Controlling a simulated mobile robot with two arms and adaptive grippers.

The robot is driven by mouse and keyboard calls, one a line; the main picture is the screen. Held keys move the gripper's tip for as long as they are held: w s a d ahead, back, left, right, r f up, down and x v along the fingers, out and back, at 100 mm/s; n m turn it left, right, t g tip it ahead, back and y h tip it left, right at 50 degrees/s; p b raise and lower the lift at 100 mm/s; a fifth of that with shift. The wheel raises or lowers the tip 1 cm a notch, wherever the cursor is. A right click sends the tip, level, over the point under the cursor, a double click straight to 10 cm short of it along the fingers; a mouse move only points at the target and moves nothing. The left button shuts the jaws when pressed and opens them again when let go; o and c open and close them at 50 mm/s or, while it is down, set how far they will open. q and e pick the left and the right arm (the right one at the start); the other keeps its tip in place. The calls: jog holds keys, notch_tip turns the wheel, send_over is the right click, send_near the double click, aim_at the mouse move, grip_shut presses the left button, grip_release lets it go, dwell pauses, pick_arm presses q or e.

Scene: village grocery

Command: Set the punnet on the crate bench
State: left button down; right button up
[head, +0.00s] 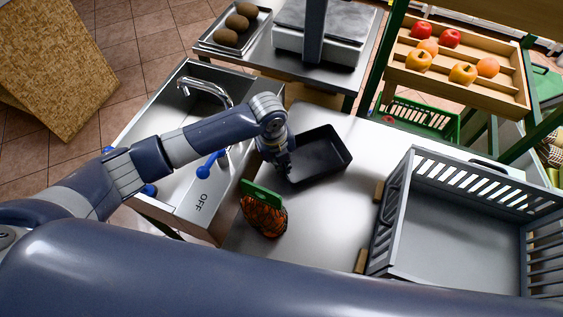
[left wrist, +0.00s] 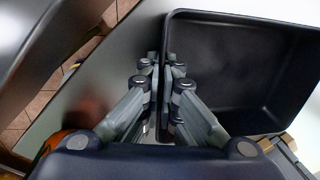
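The punnet, a black open rectangular tray (head: 335,145), is empty and over the left part of the pale crate bench (head: 310,225). I cannot tell whether its base touches the bench. My left gripper (head: 287,170) is at the punnet's left wall. In the left wrist view the fingers (left wrist: 161,65) are close together on either side of the punnet's wall (left wrist: 165,35), with the tray's inside (left wrist: 240,70) to the right. My right gripper is not in view.
A grey slatted crate (head: 460,240) stands on the right, with wooden blocks (head: 379,191) beside it. A net bag with a green label (head: 264,215) lies near the punnet. A sink (head: 185,110) is left; a scale (head: 325,35) and a fruit rack (head: 455,75) are behind.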

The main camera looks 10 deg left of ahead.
pick_arm(q)
jog(key=c, duration=1.8)
grip_release()
jog(key=shift+f, duration=0.1)
notch_tip(320, 180, up, 12)
jog(key=a, duration=0.1)
jog(key=shift+s+a, duration=0.15)
jog(key=shift+s, duration=0.3)
